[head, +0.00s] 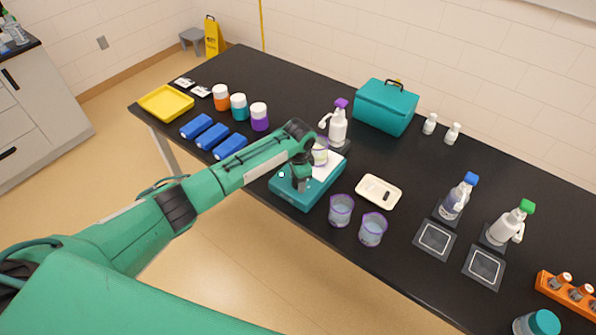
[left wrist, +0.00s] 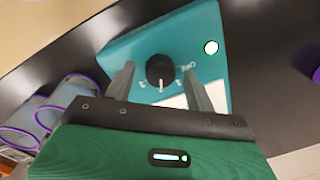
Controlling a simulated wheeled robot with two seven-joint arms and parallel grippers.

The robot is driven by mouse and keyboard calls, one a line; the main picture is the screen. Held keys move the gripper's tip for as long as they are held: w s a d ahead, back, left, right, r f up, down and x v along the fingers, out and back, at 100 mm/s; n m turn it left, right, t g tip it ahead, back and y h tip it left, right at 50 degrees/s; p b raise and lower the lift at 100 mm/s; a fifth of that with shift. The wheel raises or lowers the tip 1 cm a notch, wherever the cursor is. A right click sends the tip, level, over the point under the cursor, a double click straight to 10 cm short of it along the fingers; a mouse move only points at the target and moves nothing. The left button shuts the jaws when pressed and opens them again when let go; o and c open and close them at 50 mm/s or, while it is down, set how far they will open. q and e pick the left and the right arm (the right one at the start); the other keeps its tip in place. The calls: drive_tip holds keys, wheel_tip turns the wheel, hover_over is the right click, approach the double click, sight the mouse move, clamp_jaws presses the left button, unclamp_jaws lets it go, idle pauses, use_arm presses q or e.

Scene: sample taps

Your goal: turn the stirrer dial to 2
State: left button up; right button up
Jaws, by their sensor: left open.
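The teal stirrer (head: 296,199) stands at the front edge of the black table, with a white top plate and a beaker (head: 320,155) on it. In the left wrist view the stirrer (left wrist: 130,48) shows its black dial (left wrist: 160,69) with a white pointer line. Printed marks sit around the dial, with "OFF" legible at its right; the numbers are too small to read surely. My left gripper (left wrist: 160,84) is open, its two fingers on either side of the dial with gaps to it. In the head view my left gripper (head: 300,184) is over the stirrer's front and hides the dial.
Two purple-rimmed beakers (head: 341,210) (head: 372,229) stand just right of the stirrer. A white tray (head: 378,191) lies behind them. A spray bottle (head: 338,124) and a teal case (head: 385,106) stand behind. Blue blocks (head: 213,136) lie left, near my arm.

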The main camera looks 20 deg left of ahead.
use_arm(q)
wheel_tip(320, 180, up, 14)
drive_tip(key=b, duration=0.3)
drive_tip(key=shift+s+d+f+b, duration=0.2)
drive_tip(key=shift+s+b, duration=0.1)
drive_tip(key=shift+b, duration=0.1)
